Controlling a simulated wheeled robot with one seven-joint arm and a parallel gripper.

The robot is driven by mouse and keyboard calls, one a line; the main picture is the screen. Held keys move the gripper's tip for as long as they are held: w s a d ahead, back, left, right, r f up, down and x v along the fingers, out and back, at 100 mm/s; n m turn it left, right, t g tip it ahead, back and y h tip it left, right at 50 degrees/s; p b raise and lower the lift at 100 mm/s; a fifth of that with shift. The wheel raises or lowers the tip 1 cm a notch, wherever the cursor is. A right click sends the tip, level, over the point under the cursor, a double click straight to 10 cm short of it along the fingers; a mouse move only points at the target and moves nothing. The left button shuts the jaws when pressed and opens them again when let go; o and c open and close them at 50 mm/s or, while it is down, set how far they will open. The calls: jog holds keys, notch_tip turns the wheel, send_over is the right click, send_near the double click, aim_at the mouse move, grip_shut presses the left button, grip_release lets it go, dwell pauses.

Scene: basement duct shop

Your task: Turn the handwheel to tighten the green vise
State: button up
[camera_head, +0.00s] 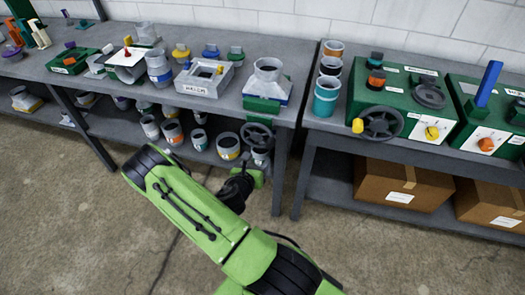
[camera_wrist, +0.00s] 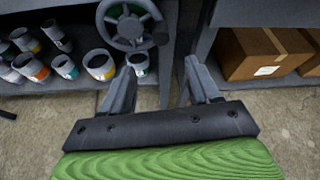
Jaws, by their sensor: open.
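The green vise (camera_head: 262,104) sits at the front right corner of the left bench, with a grey duct fitting (camera_head: 268,70) on top of it. Its dark handwheel (camera_head: 258,136) hangs in front of the bench edge. In the wrist view the handwheel (camera_wrist: 128,27) is at the top, left of centre, with a dark knob (camera_wrist: 160,34) at its right side. My gripper (camera_head: 238,188) is below and slightly left of the wheel in the head view. In the wrist view my gripper (camera_wrist: 160,76) has its fingers spread wide with nothing between them, apart from the wheel.
The right bench (camera_head: 322,123) holds green control boxes with another dark handwheel (camera_head: 381,124). Cardboard boxes (camera_head: 402,186) sit on its lower shelf. Several duct pieces (camera_head: 172,131) stand under the left bench. A narrow gap separates the benches; the concrete floor in front is clear.

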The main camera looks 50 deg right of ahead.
aim_at(269, 146)
jog(key=x, duration=1.4)
grip_shut()
